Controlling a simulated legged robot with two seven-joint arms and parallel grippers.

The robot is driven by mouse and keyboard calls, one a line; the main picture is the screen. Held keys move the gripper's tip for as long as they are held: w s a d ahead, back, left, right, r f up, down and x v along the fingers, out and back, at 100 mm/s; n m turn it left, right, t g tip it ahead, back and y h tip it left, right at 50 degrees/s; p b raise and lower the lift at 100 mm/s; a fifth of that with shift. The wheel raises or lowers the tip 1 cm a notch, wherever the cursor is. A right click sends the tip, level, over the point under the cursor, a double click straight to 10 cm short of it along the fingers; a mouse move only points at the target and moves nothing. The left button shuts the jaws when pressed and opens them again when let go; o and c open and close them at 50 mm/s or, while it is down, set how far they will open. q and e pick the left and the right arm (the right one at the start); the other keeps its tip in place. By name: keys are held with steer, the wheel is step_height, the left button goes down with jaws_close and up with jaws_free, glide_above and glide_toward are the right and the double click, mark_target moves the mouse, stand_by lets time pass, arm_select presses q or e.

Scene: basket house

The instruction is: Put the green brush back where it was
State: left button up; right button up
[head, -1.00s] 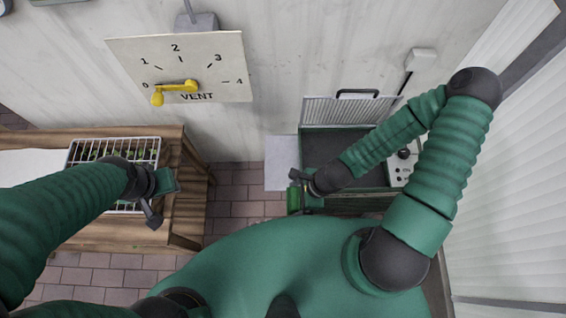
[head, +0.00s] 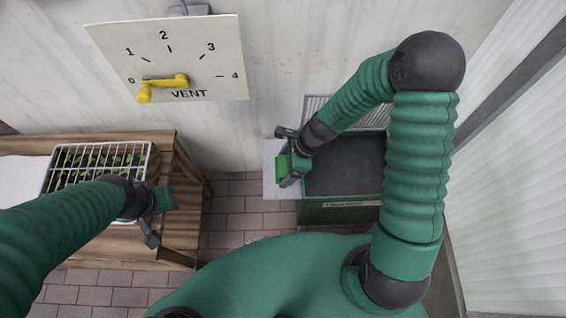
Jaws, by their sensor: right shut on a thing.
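The green brush (head: 282,167) is a small green block in my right gripper (head: 287,160). The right gripper is shut on it and holds it above a pale grey slab (head: 270,188) at the left side of a dark green open box (head: 335,212). The dark fingers partly hide the brush. My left gripper (head: 159,218) is over the right end of the wooden bench (head: 120,240), beside a wire rack of seedlings. Its fingertips are too unclear to tell whether it is open.
The white wire rack (head: 60,160) with green seedlings stands on the bench. A vent board (head: 215,60) with a yellow handle (head: 165,83) near 0 is on the wall. Tiled floor (head: 233,210) shows between bench and box. A ribbed pale wall (head: 510,190) is at right.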

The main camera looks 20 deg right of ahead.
mark_target(283, 166)
steer(key=shift+w+d, duration=0.1)
steer(key=shift+w, duration=0.9)
step_height(283, 166, down, 4)
steer(key=b, duration=0.4)
steer(key=shift+w+f, duration=0.15)
steer(key=shift+r, duration=0.2)
steer(key=c, duration=0.3)
steer(key=shift+r, duration=0.1)
steer(key=shift+c, duration=0.2)
steer(key=o, duration=1.7)
